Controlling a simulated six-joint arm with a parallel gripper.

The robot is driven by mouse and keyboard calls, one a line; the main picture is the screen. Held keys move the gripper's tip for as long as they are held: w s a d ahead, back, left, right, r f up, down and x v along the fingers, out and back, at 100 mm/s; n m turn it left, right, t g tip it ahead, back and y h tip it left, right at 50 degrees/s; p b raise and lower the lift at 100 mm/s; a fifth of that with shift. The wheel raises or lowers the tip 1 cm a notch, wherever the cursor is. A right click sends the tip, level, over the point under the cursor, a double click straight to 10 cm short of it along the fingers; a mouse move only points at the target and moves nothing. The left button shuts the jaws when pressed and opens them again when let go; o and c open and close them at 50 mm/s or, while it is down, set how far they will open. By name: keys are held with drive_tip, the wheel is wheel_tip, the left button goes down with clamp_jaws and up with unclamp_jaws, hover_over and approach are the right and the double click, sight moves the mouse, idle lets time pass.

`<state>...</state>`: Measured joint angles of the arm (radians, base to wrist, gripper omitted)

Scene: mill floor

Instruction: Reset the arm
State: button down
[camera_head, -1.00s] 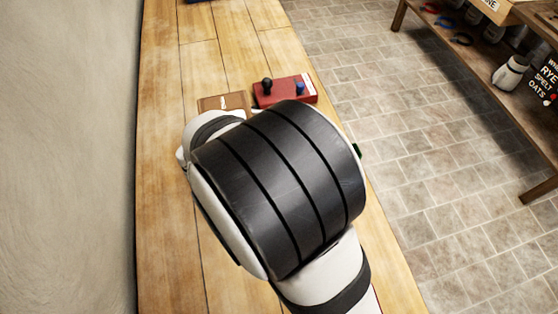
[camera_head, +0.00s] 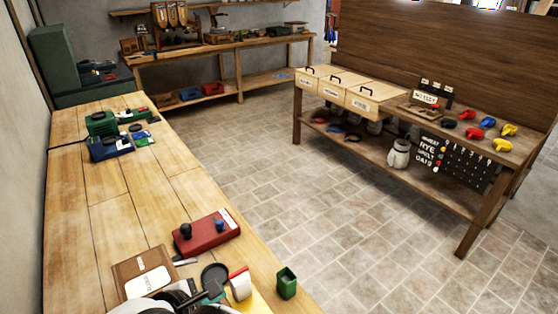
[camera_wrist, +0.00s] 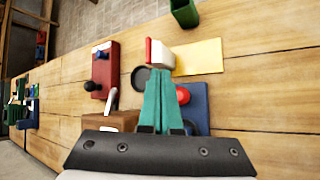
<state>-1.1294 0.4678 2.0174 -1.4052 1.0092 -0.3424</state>
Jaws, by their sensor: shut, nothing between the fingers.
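My gripper (camera_wrist: 158,72) shows in the wrist view with its two teal fingers together and nothing between them. It points over the wooden bench (camera_wrist: 260,88), close by a white piece with a red edge (camera_wrist: 170,56) and a black disc (camera_wrist: 139,78). A blue block with a red knob (camera_wrist: 198,108) is partly hidden behind the fingers. I cannot tell whether the fingers touch anything. In the head view only a small part of my arm and gripper (camera_head: 212,290) shows at the bottom edge.
On the bench are a red box with knobs (camera_head: 207,234), a brown board with a white card (camera_head: 138,268), a green cup (camera_head: 287,283) and a yellow sheet (camera_wrist: 200,57). Blue and green items (camera_head: 110,146) sit farther along. Bare bench lies between. A second table (camera_head: 385,118) stands across the floor.

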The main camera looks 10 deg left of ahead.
drive_tip(key=s+d+r+m+g+h, duration=0.1)
drive_tip(key=s+d+r+m+g, duration=0.1)
drive_tip(key=d+m, duration=0.45)
drive_tip(key=s+d+r+m+g, duration=0.15)
drive_tip(key=d+m, duration=0.25)
drive_tip(key=d, duration=0.5)
drive_tip(key=s+d+r+m+g+h, duration=0.1)
drive_tip(key=s+d+r+m+g, duration=0.15)
drive_tip(key=d+m, duration=0.4)
drive_tip(key=s+d+m+g+y, duration=0.3)
drive_tip(key=s+m+y, duration=0.3)
drive_tip(key=s+m, duration=0.5)
drive_tip(key=shift+s+r+m, duration=0.35)
drive_tip(key=shift+s+m, duration=0.05)
drive_tip(key=shift+m, duration=0.3)
